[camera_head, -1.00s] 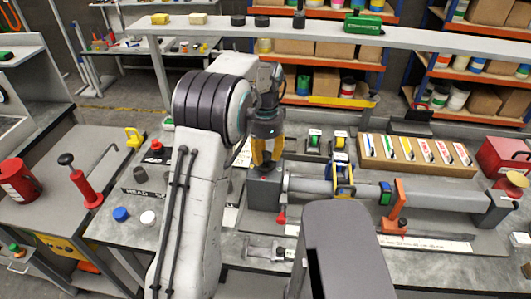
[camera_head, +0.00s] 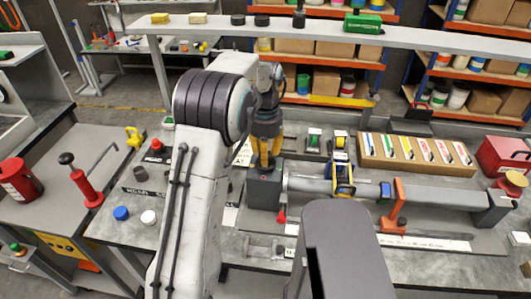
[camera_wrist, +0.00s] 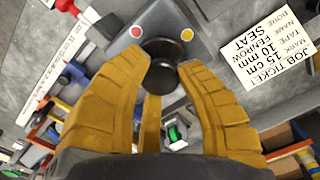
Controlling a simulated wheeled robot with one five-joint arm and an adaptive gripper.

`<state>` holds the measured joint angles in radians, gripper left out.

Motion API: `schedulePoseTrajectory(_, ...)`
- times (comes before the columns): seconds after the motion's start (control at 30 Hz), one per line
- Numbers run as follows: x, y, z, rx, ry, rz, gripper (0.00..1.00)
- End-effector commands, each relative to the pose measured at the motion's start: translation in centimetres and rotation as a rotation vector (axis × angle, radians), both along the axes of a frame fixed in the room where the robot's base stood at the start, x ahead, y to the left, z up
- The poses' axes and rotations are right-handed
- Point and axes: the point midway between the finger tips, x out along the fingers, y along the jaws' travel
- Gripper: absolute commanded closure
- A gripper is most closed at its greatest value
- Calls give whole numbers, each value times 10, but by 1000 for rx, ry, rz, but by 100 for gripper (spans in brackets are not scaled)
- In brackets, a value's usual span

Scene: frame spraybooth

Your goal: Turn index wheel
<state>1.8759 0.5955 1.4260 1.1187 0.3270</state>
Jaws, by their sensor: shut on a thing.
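The index wheel (camera_wrist: 160,74) shows in the wrist view as a dark round knob on a grey block (camera_wrist: 165,25). My gripper (camera_wrist: 164,82) has yellow fingers closed around the wheel. In the head view my gripper (camera_head: 264,164) points down onto the top of the grey block (camera_head: 264,190). The wheel is hidden there behind the fingers. A long grey tube (camera_head: 420,194) runs right from the block, with a blue and yellow band (camera_head: 343,178) around it.
An orange upright (camera_head: 398,205) stands at the tube's right part. A red knob (camera_head: 281,217) sits close below the block. A tray of coloured packs (camera_head: 415,165) and tape rolls (camera_head: 314,143) lie behind the tube. A job ticket (camera_wrist: 268,50) lies beside the block.

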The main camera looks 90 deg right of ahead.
Motion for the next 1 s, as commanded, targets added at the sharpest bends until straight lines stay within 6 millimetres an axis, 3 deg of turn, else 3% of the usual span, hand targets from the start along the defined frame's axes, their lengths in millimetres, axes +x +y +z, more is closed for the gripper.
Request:
schedulePoseTrajectory(0.5, 1, 3, -4, 13, -4, 16, 99)
schedulePoseTrajectory(0.53, 1, 3, -5, 13, -4, 16, 63)
schedulePoseTrajectory(0.8, 0, 1, -2, 6, -2, 15, 39)
schedulePoseTrajectory(1.0, 0, 1, -1, 3, -1, 15, 39)
